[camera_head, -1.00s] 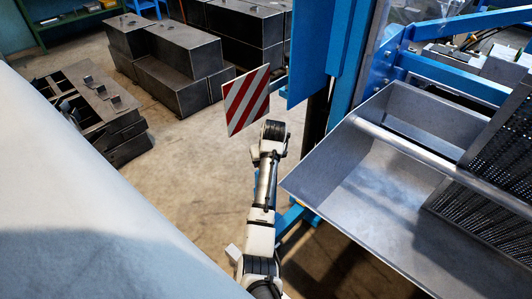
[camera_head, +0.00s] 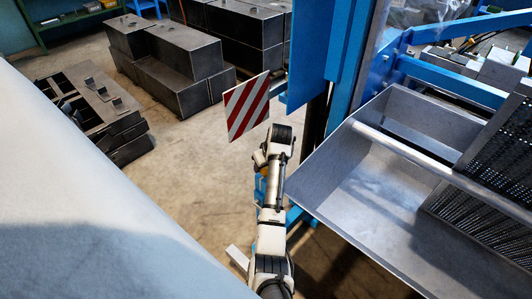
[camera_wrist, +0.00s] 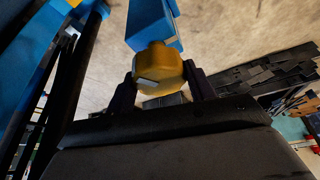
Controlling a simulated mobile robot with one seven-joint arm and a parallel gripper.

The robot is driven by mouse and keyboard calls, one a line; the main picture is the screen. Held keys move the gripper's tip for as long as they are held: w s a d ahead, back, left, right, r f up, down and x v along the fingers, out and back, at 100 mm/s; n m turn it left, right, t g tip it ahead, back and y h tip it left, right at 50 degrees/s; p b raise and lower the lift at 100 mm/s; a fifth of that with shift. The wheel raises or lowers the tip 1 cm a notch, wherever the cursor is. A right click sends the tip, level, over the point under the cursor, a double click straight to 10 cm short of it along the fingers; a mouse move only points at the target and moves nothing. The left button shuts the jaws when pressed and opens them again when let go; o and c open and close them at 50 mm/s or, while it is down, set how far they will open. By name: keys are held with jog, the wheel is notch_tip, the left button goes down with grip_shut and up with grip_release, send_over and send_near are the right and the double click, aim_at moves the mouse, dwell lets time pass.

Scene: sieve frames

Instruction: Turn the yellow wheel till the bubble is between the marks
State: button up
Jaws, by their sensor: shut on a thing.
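The yellow wheel (camera_wrist: 158,72) is in the middle of the wrist view, a short thick knob with a pale patch on its face. It sits at the end of a blue bar (camera_wrist: 150,22). My gripper (camera_wrist: 162,90) has one dark finger on each side of the wheel and is shut on it. In the head view my arm hides the gripper, and only a small bit of yellow and blue shows beside the arm. The bubble and its marks are not visible in either view.
A grey metal trough (camera_head: 325,195) of the blue-framed machine stands close to the right of my arm. A red-and-white striped plate (camera_head: 247,106) is just beyond it. Dark metal boxes (camera_head: 180,85) stand farther back. Open concrete floor (camera_head: 195,165) lies left of the arm.

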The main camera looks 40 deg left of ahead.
jog(key=o, duration=1)
jog(key=shift+c, duration=0.2)
jog(key=shift+r, duration=0.1)
jog(key=v, duration=1.3)
jog(key=shift+r+b, duration=0.3)
jog(key=shift+b, duration=0.05)
jog(key=shift+d, duration=0.15)
